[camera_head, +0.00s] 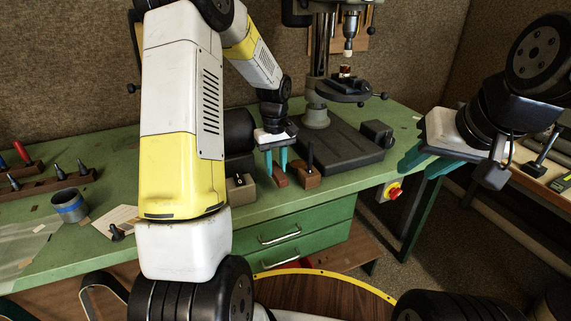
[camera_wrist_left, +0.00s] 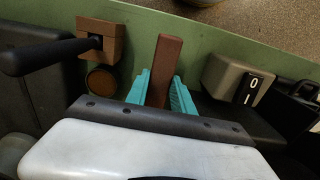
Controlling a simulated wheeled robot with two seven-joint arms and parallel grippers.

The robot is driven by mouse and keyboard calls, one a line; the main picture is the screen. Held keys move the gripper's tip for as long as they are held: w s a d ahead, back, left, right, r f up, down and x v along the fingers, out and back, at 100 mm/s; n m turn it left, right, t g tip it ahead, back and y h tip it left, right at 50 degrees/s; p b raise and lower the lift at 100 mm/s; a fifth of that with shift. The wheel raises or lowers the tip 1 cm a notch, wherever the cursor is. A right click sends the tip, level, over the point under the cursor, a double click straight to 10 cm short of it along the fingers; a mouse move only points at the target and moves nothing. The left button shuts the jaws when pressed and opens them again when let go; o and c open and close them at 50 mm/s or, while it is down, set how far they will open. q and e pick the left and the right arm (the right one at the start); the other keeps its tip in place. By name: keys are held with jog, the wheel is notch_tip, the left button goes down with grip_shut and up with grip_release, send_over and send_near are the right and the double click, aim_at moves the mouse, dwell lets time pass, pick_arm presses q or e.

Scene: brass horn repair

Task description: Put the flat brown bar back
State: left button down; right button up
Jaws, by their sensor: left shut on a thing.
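The flat brown bar (camera_head: 280,179) is a reddish-brown strip at the bench's front edge. My left gripper (camera_head: 276,166) points down over the bench and is shut on it. In the left wrist view the bar (camera_wrist_left: 166,62) sticks out between the teal fingers (camera_wrist_left: 160,92), and its near part is hidden by the gripper. I cannot tell whether the bar touches the bench top. My right gripper (camera_head: 425,163) is off the bench's right end, with its teal fingers apart and nothing seen between them.
A wooden block with a dark-handled tool (camera_head: 307,180) stands just right of the bar. A switch box (camera_head: 240,188) stands just left of it. The drill press base (camera_head: 345,155) is behind. A tin can (camera_head: 70,207) and tool racks are at the left.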

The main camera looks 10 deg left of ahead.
aim_at(276, 169)
pick_arm(q)
jog(key=shift+f, duration=1.7)
jog(key=c, duration=1.1)
grip_release()
jog(key=shift+f, duration=0.15)
